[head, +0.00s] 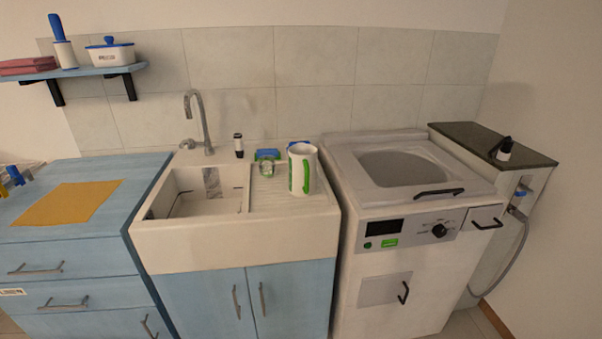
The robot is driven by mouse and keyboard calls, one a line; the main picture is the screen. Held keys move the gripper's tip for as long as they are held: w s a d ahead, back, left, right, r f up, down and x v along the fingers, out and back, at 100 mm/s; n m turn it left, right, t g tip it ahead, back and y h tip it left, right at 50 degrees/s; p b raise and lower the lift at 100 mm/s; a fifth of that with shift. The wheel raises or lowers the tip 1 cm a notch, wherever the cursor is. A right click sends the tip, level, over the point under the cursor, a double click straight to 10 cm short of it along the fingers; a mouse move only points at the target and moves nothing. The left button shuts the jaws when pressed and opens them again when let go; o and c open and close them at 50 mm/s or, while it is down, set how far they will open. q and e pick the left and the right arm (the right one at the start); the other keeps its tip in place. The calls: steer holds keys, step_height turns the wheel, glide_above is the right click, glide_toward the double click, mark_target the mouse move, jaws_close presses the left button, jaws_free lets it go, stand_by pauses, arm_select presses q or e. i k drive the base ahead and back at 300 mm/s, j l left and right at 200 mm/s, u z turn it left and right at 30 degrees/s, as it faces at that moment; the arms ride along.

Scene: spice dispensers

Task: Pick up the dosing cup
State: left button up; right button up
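A small clear, greenish cup (267,173), which looks like the dosing cup, stands on the drainboard right of the sink basin. A blue and green block (266,155), perhaps a sponge, is right behind the cup. Neither of my grippers is in the head view.
The sink (180,195) has a tall tap (198,120), and a small dark-topped bottle (239,145) stands behind it. A top-loading washing machine (400,265) is to the right. A blue cabinet (75,240) with a yellow cloth (68,203) is left. The front drainboard is clear.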

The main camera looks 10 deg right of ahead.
mark_target(266, 163)
steer(key=i+j+z, duration=0.75)
steer(key=i+j, duration=0.35)
steer(key=j, duration=0.1)
